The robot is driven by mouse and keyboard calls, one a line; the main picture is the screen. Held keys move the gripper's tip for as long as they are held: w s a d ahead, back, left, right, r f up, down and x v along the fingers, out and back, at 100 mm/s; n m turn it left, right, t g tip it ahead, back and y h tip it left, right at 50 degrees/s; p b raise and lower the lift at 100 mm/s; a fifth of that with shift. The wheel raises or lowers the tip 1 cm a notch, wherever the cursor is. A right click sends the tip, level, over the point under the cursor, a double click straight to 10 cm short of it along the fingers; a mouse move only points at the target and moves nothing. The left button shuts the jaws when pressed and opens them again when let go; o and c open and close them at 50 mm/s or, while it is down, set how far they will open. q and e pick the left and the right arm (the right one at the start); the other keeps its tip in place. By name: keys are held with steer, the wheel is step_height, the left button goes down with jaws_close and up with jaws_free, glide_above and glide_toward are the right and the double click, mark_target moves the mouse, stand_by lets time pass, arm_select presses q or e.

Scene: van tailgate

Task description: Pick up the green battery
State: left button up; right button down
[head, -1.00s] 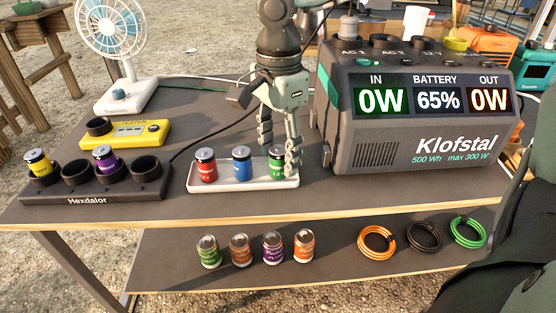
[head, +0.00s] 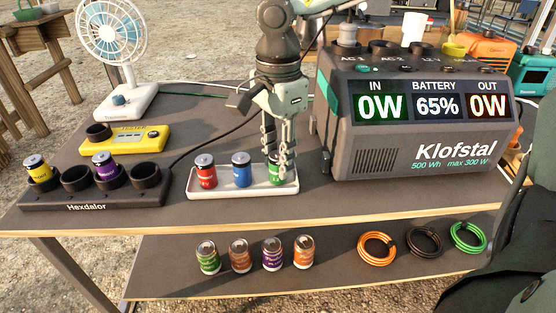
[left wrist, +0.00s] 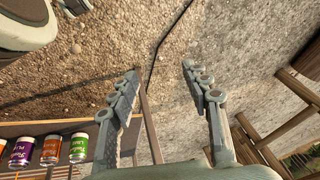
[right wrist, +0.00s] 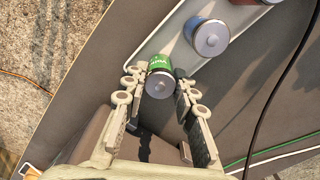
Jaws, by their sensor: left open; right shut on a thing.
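The green battery (head: 274,172) stands at the right end of the white tray (head: 222,189), partly hidden by my right gripper. My right gripper (head: 279,165) points down from above and is shut on it. In the right wrist view the green battery (right wrist: 160,76) sits between the fingertips (right wrist: 160,84), with its metal cap toward the camera. It is still at the tray, and I cannot tell whether it is lifted. My left gripper (left wrist: 160,80) is open and empty in the left wrist view, and the head view does not show it.
A blue battery (head: 241,170) and a red battery (head: 205,171) stand left in the tray. The Klofstal power station (head: 420,120) is close on the right. The Hexdalor charger (head: 95,195) holds yellow and purple batteries. Cans (head: 238,255) and coiled cables (head: 376,248) lie on the lower shelf.

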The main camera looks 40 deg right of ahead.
arm_select(q)
steer(key=p+x, duration=0.1)
steer(key=x, duration=0.1)
steer(key=d+p+x, duration=0.1)
steer(key=x, duration=0.1)
steer(key=shift+f, duration=0.45)
arm_select(e)
step_height(320, 180, up, 28)
